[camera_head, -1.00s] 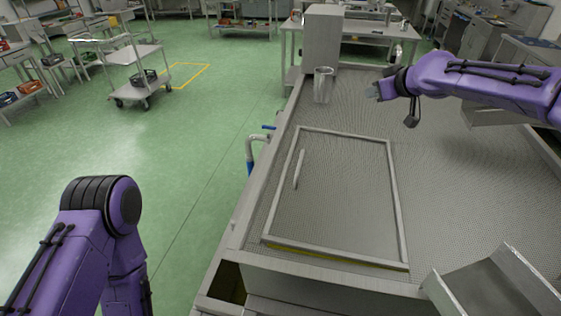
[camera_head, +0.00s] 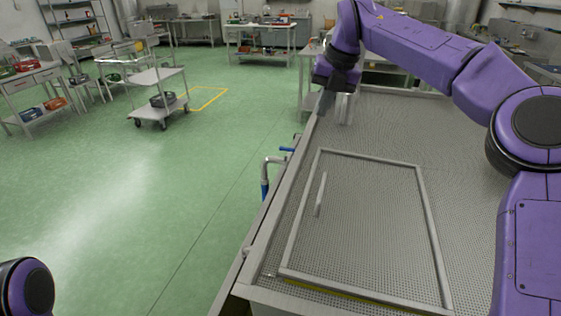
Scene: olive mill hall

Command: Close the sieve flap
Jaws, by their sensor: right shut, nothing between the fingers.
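The sieve flap (camera_head: 366,232) is a rectangular mesh panel with a grey metal frame and a bar handle (camera_head: 320,194) near its left side. It lies flat or nearly flat on the mesh-topped bench. A yellow strip shows under its near edge, and I cannot tell whether a small gap is there. My right gripper (camera_head: 326,103) is shut and empty, pointing down beyond the flap's far left corner, apart from the flap and its handle. Only a piece of my left arm shows at the bottom left; its gripper is out of view.
A clear cup (camera_head: 344,108) stands on the bench's far left part, close behind my right gripper and partly hidden. A pipe with a blue handle (camera_head: 287,150) sticks out from the bench's left side. A trolley (camera_head: 158,88) stands on the open green floor at left.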

